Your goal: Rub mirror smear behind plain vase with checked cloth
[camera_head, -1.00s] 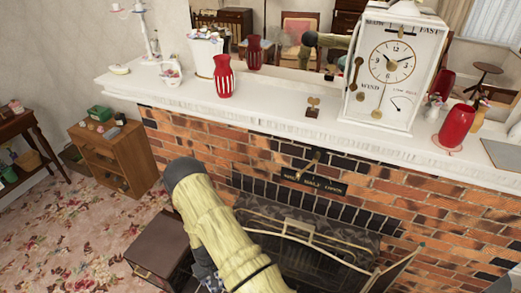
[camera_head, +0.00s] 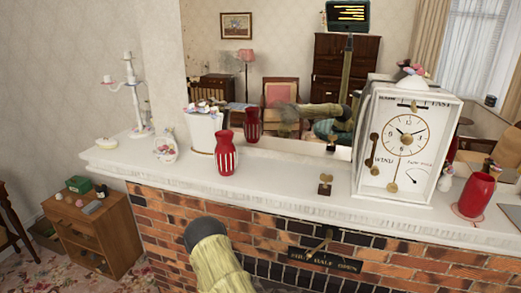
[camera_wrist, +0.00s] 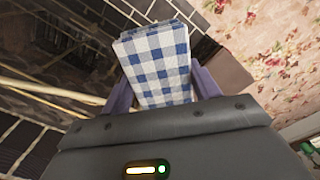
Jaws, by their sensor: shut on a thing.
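The checked cloth (camera_wrist: 160,65), blue and white and folded into a pad, is held between the fingers of my gripper (camera_wrist: 156,92) in the wrist view. My gripper is out of sight in the head view. A plain red vase (camera_head: 476,194) stands on the mantel right of the clock. A red vase with white stripes (camera_head: 225,152) stands left of the clock. The large mirror (camera_head: 283,60) stands behind the mantel, and part of it shows behind the plain vase.
A white planter (camera_head: 205,130), a small basket (camera_head: 163,140) and a candelabra (camera_head: 136,95) occupy the left of the mantel (camera_head: 290,190).

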